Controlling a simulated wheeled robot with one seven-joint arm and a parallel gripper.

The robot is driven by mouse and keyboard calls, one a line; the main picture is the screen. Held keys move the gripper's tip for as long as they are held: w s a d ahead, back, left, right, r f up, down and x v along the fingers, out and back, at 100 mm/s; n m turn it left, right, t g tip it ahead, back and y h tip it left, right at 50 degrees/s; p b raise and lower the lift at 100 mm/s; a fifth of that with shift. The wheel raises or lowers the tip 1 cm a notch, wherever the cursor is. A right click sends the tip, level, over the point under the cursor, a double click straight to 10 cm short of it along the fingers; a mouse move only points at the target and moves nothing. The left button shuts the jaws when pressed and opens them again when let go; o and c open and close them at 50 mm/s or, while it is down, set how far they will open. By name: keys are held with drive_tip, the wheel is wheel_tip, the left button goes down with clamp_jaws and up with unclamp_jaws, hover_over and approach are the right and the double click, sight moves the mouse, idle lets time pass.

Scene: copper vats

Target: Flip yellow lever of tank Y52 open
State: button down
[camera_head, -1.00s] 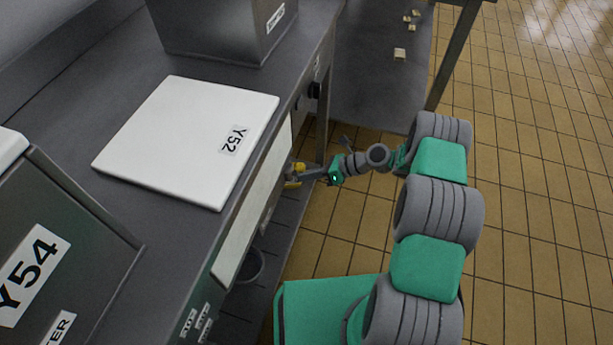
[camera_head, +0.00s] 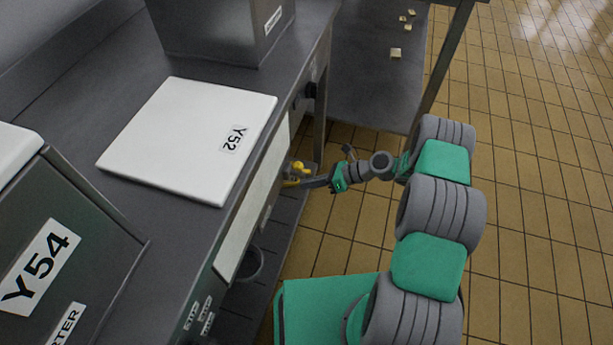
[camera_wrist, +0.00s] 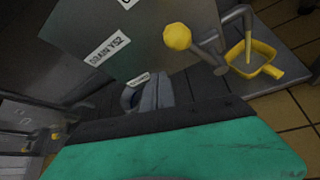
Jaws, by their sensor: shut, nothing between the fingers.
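The tank Y52 has a white lid (camera_head: 185,135) set in the grey counter, with a Y52 label. Yellow parts (camera_head: 299,167) show below its front edge, by the end of my arm. In the wrist view, a yellow ball knob (camera_wrist: 177,36) sits on a grey fitting beside the "DRAIN Y52" label (camera_wrist: 108,48). In the head view, my gripper (camera_head: 308,183) lies close to the yellow parts.
The Y54 tank (camera_head: 60,240) stands at lower left, and a grey box (camera_head: 222,30) is at the back of the counter. A round grey vessel (camera_head: 250,265) is below the counter. A lower grey table (camera_head: 375,85) is beyond. Tiled floor (camera_head: 540,190) is open to the right.

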drive_tip(key=d+r, duration=0.1)
drive_tip(key=d, duration=0.6)
drive_tip(key=shift+w+d, duration=0.4)
wheel_tip(320, 180, up, 36)
drive_tip(key=s+a+n+h+p, duration=0.15)
drive_tip(key=n+h+p, duration=0.55)
drive_tip(key=n+p, duration=0.85)
drive_tip(key=s+d+r+n+h+p, duration=0.1)
drive_tip(key=s+r+n+p, duration=0.3)
drive_tip(key=s+r, duration=0.5)
drive_tip(key=s+d+r+n+t+h+p, duration=0.1)
drive_tip(key=s+r+n+h+p, duration=0.3)
drive_tip(key=s+r+p, duration=0.4)
wheel_tip(320, 180, up, 6)
drive_tip(key=shift+s+d+f+n+p, duration=0.25)
drive_tip(key=shift+s+d+n+p, duration=0.1)
drive_tip(key=shift+d+n+p, duration=0.3)
